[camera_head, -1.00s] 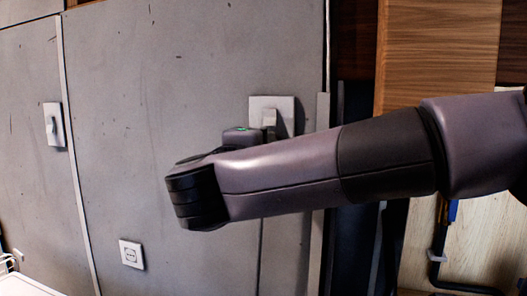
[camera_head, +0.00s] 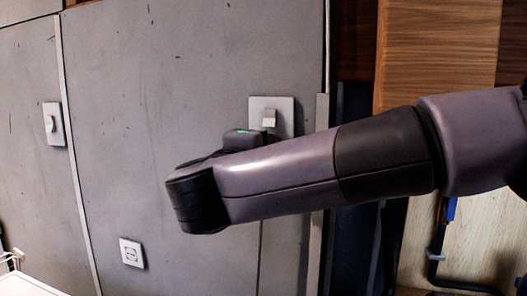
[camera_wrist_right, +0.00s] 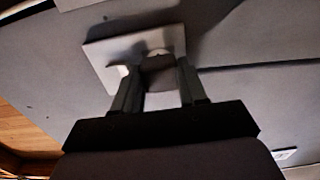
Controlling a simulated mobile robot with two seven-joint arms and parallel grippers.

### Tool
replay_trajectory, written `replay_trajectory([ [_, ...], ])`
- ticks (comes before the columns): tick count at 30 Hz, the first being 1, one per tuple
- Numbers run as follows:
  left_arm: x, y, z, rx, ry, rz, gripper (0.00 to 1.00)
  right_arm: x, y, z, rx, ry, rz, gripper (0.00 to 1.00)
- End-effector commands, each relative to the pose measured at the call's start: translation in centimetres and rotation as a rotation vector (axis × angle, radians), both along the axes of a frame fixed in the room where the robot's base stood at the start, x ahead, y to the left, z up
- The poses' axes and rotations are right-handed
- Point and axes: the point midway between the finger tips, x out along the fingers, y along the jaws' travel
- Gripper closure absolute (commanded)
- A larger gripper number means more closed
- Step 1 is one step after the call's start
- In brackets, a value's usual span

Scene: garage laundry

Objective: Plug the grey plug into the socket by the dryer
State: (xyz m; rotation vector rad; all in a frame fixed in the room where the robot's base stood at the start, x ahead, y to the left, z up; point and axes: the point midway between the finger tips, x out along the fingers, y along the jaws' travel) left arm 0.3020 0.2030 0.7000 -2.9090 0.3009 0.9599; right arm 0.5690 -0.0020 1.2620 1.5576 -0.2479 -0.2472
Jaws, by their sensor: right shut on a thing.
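My right arm reaches in from the right of the head view, in front of the grey wall. In the right wrist view my right gripper (camera_wrist_right: 158,84) is shut on a dark grey block, the grey plug (camera_wrist_right: 159,73). The plug is right in front of a pale wall plate (camera_wrist_right: 105,52), overlapping it. I cannot tell whether it is seated in the plate. The same plate (camera_head: 285,105) seems to show in the head view, with a small light grey block on its face. There the fingertips and plug are mostly hidden by my arm. My left gripper is not in view.
A socket (camera_head: 131,254) is low on the wall, left of my arm. Another plate (camera_head: 53,124) with a raised piece is at the far left. Wood panels (camera_head: 437,45) and a dark cable (camera_head: 432,270) are at the right.

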Motion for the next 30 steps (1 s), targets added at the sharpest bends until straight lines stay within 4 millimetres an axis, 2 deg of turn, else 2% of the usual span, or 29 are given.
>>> replay_trajectory([
  [30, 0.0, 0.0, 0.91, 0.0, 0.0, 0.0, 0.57, -0.01, -0.01, 0.14, 0.0, 0.0, 0.0, 0.85],
])
